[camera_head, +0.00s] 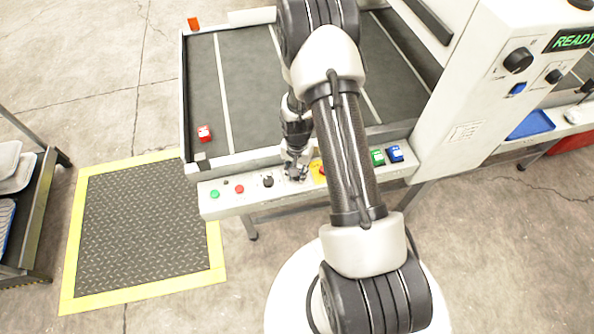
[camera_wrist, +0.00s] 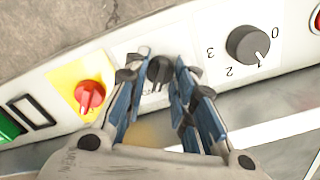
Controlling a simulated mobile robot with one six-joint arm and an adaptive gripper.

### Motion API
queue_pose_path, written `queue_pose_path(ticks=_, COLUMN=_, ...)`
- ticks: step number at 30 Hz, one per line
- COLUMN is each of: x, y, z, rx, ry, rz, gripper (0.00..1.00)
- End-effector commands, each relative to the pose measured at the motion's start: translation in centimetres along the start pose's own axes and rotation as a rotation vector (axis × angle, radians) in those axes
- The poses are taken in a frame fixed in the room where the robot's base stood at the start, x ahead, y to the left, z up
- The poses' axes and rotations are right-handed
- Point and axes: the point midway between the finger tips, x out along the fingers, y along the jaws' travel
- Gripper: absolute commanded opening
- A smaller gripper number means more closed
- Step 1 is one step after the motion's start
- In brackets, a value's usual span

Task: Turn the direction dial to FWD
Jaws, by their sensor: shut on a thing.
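The direction dial (camera_wrist: 159,69) is a small dark knob on a white plate of the control panel. In the wrist view it sits between the fingers of my gripper (camera_wrist: 160,80), which is shut on it. A light pointer mark shows on the knob's lower side in that view. The dial's lettering is hidden or too small to read. In the head view my gripper (camera_head: 295,173) reaches down to the panel (camera_head: 216,207) and covers the dial.
A numbered dark dial (camera_wrist: 250,45) is on one side of my gripper. A red knob on a yellow plate (camera_wrist: 89,95) is on the other. Green (camera_head: 377,157) and blue (camera_head: 395,153) switches are farther right in the head view. The conveyor bed (camera_head: 250,90) lies behind the panel.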

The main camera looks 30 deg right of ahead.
Motion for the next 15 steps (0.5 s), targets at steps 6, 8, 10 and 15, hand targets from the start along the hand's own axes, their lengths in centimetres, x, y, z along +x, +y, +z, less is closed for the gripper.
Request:
queue_pose_path(ticks=6, x=-0.02, y=-0.01, z=-0.02, rx=0.089, ry=0.001, rz=0.0, gripper=0.0)
queue_pose_path(ticks=8, x=-0.02, y=-0.01, z=-0.02, rx=0.105, ry=0.001, rz=0.0, gripper=0.0)
queue_pose_path(ticks=10, x=-0.02, y=-0.02, z=-0.03, rx=0.117, ry=0.001, rz=0.0, gripper=0.0)
queue_pose_path(ticks=15, x=-0.02, y=-0.01, z=-0.03, rx=0.133, ry=0.001, rz=0.0, gripper=0.0)
